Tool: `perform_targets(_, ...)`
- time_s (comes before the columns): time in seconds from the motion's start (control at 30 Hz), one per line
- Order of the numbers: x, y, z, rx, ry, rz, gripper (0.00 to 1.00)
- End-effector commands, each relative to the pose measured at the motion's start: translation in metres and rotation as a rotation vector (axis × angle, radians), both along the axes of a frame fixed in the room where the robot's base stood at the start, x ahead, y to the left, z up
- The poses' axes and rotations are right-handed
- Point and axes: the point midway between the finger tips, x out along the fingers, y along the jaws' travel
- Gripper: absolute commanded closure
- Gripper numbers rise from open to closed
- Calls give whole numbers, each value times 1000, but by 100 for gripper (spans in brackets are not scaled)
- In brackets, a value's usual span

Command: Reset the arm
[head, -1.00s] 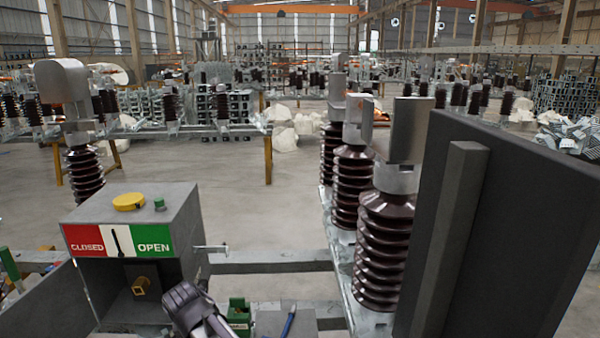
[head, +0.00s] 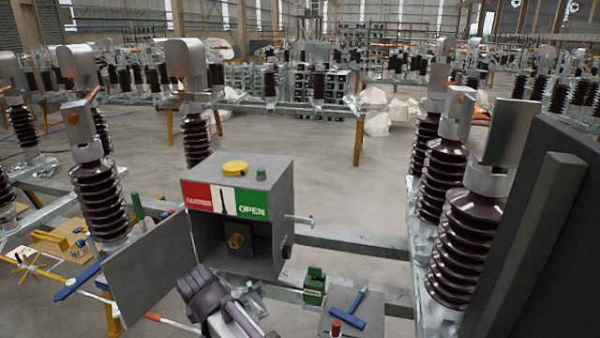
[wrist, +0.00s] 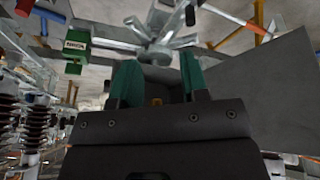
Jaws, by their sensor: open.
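My gripper (wrist: 155,90) shows in the wrist view with two green fingers standing apart and nothing visible between them. In the head view my dark grey arm end (head: 205,292) is at the bottom centre, below and in front of the grey isolator box; the fingertips cannot be made out there. The isolator box (head: 268,195) has a red and green label, the green half reading OPEN, with a dark pointer between the halves. A yellow knob (head: 235,168) and a small green knob (head: 261,174) are on its top. A brass square shaft (head: 236,241) sits in its open front.
A grey panel (head: 150,265) stands left of the box. A green block (head: 314,285) and a blue hammer (head: 349,312) are at the lower right. Brown ribbed insulators (head: 465,235) and a dark panel (head: 535,220) stand at the right. Bare floor lies behind the box.

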Motion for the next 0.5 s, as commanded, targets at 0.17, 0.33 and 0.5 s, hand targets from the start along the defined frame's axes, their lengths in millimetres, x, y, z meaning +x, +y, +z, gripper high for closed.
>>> perform_targets(0.17,4,-2,-1,-6,0,-4,59)
perform_targets(0.33,-32,-46,-10,-85,128,150,59)
perform_targets(0.5,-47,-185,-28,-77,286,89,59)
